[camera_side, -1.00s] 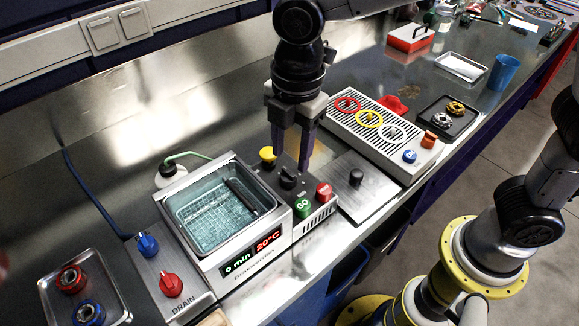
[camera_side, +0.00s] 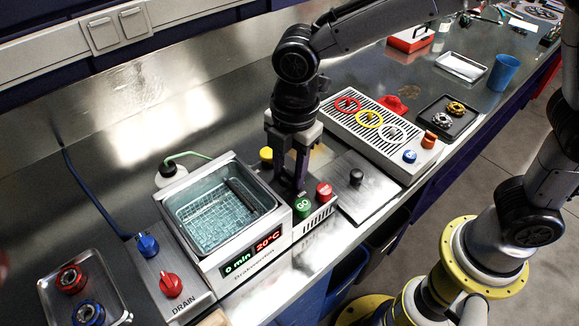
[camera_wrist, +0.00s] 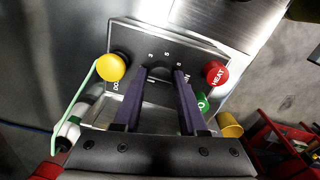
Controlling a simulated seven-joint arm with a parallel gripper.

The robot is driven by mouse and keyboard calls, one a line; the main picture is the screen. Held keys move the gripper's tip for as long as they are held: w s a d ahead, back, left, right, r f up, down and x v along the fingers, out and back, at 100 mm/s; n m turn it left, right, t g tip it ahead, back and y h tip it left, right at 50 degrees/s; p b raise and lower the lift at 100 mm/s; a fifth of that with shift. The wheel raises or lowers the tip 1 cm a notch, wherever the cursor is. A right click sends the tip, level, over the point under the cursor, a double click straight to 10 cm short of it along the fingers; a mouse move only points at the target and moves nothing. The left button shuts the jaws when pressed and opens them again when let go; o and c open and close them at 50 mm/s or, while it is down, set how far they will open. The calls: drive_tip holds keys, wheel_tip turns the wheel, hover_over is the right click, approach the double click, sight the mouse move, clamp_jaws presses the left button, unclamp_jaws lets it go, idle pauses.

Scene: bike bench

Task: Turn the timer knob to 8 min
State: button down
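The timer knob (camera_wrist: 160,73) is dark and sits on the black control panel (camera_wrist: 203,51), between the yellow button and the red HEAT knob. The wrist view shows numbers on the panel above it. My gripper (camera_side: 292,184) points down over the panel in the side view and hides the knob there. In the wrist view the fingertips of my gripper (camera_wrist: 163,71) are apart, one on each side of the timer knob. I cannot tell whether they touch it. The display (camera_side: 253,254) on the bath reads 0 min and 20°C.
The yellow button (camera_wrist: 111,67), red HEAT knob (camera_wrist: 216,73) and green GO button (camera_side: 303,207) stand close around my fingers. The water bath (camera_side: 190,243) adjoins the panel on the left. A metal plate with a black knob (camera_side: 356,177) lies to the right.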

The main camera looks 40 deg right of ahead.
drive_tip(key=shift+s+m, duration=0.1)
drive_tip(key=shift+m, duration=0.2)
drive_tip(key=m, duration=1.1)
drive_tip(key=shift+a+m+h, duration=0.1)
drive_tip(key=shift+m+h, duration=0.2)
drive_tip(key=shift+h, duration=0.1)
drive_tip(key=m, duration=0.6)
drive_tip(key=shift+g, duration=0.4)
drive_tip(key=m, duration=0.6)
drive_tip(key=shift+a, duration=0.1)
drive_tip(key=shift+m, duration=0.4)
drive_tip(key=shift+w+r, duration=0.1)
drive_tip(key=shift+w, duration=0.1)
